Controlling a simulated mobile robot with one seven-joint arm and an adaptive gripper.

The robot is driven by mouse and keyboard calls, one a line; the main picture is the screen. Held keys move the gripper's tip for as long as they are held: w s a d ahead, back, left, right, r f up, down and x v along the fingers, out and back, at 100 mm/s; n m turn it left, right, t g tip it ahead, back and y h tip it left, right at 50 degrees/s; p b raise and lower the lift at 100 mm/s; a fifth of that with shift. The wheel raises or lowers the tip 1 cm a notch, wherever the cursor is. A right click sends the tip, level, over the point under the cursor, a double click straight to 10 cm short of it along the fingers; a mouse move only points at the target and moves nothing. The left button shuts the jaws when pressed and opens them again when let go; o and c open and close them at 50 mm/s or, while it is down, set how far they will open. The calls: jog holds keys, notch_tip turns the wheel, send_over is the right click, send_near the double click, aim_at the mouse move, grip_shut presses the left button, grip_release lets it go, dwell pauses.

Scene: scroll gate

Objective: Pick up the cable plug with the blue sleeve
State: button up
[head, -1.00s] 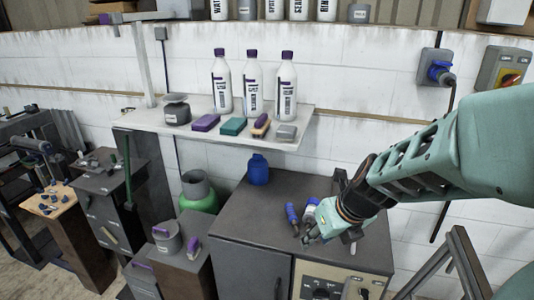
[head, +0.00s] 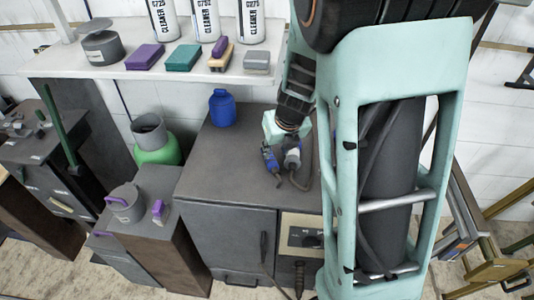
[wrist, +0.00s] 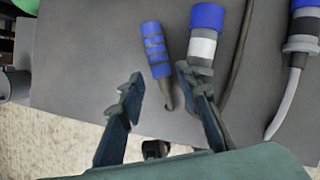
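A slim plug with a blue, dark-banded sleeve (wrist: 157,50) lies on the dark cabinet top in the wrist view, a short dark cable end pointing toward me. It shows as a blue shape in the head view (head: 269,160). To its right lies a thicker plug with a blue end and white sleeve (wrist: 202,46). Farther right is a third plug with a blue end, dark body and pale cable (wrist: 303,25). My gripper (wrist: 158,84) is open and empty. Its fingers appear on either side of the blue-sleeved plug's near end, the right finger close to the white-sleeved plug.
The cabinet top (head: 237,150) is clear toward the left. A blue bottle (head: 223,108) stands at its back. A shelf (head: 75,66) with bottles and small blocks overhangs behind. In the wrist view, the cabinet's near edge drops to the floor (wrist: 75,130).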

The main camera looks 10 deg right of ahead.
aim_at(271, 159)
jog(key=b+x, duration=0.3)
jog(key=x, duration=0.5)
jog(key=shift+w+a, duration=0.1)
jog(key=shift+w, duration=0.15)
grip_shut()
